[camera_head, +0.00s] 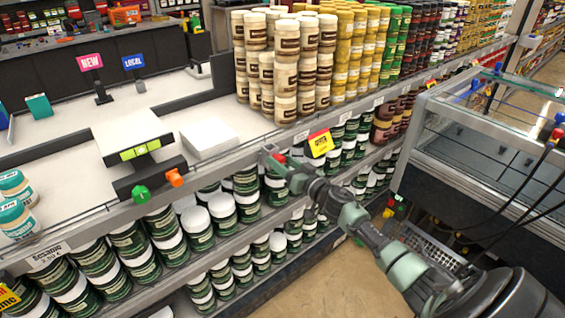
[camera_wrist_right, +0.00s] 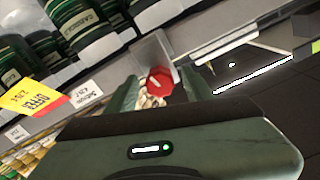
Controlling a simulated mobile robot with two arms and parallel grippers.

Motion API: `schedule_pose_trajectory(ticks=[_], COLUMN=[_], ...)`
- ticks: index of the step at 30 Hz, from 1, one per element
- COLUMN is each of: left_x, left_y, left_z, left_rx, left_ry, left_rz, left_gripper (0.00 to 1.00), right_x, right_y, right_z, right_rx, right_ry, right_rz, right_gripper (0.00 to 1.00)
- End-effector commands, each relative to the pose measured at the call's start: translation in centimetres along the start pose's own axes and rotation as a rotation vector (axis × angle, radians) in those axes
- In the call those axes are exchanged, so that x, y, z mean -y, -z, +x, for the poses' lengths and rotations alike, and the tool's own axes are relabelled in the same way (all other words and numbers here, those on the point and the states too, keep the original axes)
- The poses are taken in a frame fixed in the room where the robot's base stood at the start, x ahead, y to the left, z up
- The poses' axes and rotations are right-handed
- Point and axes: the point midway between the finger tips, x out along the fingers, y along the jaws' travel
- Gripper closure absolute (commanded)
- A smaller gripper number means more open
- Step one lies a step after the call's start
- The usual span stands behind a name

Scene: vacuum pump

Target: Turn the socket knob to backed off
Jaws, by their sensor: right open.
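A red, many-sided knob (camera_wrist_right: 161,80) with a pale pointer mark shows between the fingers of my right gripper (camera_wrist_right: 162,92) in the right wrist view. A pale grey plate (camera_wrist_right: 153,52) stands just behind it. In the head view my right gripper (camera_head: 272,160) is at the shelf edge, open, and a small red patch shows beside it; most of the knob is hidden there. I cannot tell whether the fingers touch the knob. A dark unit on the counter at the left carries a green knob (camera_head: 141,193) and an orange knob (camera_head: 175,178). My left gripper is out of view.
Stacked jars (camera_head: 286,75) stand on the counter behind my right gripper, and green jars (camera_head: 223,212) fill the shelves below. A yellow offer tag (camera_head: 321,143) hangs close to the right of the gripper. A glass case (camera_head: 490,140) stands at the right.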

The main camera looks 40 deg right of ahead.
Motion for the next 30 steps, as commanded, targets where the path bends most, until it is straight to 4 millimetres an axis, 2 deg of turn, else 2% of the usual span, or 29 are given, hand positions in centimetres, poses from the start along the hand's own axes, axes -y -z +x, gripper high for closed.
schedule_pose_trajectory(ticks=[4,9,10,20,30], left_x=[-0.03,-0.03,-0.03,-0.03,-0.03], left_y=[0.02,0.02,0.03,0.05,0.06], left_z=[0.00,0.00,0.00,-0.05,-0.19], left_rx=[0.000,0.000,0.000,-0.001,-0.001], left_ry=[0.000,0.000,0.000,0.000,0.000], left_rz=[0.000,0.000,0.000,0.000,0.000], left_gripper=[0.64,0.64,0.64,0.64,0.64], right_x=[0.00,-0.01,-0.01,-0.02,-0.02], right_y=[-0.02,-0.01,-0.01,0.02,0.05], right_z=[-0.02,-0.04,-0.04,-0.05,-0.05], right_rx=[0.000,0.000,0.000,0.000,0.000], right_ry=[0.000,0.000,0.000,-0.001,-0.001], right_rz=[0.000,0.000,0.000,-0.035,-0.252], right_gripper=[0.48,0.95,1.00,1.00,1.00])
